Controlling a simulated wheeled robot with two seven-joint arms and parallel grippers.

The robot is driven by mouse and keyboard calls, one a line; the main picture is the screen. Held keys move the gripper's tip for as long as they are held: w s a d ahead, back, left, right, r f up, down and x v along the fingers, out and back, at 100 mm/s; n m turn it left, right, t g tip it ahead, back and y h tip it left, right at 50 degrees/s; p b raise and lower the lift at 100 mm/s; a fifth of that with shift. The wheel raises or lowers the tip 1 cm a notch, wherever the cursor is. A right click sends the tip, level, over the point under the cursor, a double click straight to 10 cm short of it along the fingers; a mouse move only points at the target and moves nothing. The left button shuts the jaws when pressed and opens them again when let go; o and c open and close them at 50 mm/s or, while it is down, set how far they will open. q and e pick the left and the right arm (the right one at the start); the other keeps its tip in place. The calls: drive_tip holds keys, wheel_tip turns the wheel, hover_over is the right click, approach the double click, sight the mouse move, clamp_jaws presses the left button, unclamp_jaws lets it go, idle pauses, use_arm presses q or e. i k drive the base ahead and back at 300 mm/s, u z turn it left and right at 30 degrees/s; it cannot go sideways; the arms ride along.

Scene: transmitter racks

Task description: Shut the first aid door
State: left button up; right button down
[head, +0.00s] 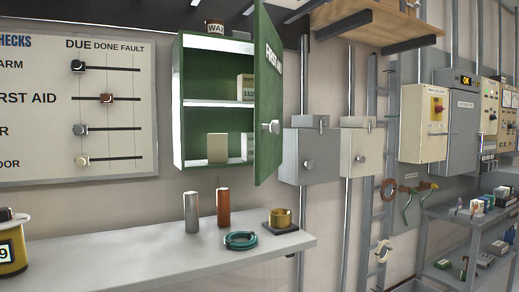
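The green first aid cabinet (217,45) hangs on the wall in the upper middle of the head view. Its green door (268,95), lettered FIRST AID, stands open, hinged on the cabinet's right side and swung out toward me. A round silver knob (270,127) is on the door's lower part. Inside, a labelled box (246,87) is on the upper shelf and a plain beige box (217,148) is at the bottom. Part of the inside right is hidden by the door. Neither of my grippers is in view.
Below the cabinet, a grey shelf (150,258) holds a silver cylinder (191,212), a copper cylinder (223,208), a teal coil (241,240) and a brass cup (281,217). A WAX tin (215,26) sits on the cabinet. Grey (309,155) and cream (361,153) boxes are on the right.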

sight(268, 56)
drive_tip(key=u, duration=0.15)
drive_tip(key=i, duration=0.9)
drive_tip(key=z, duration=0.45)
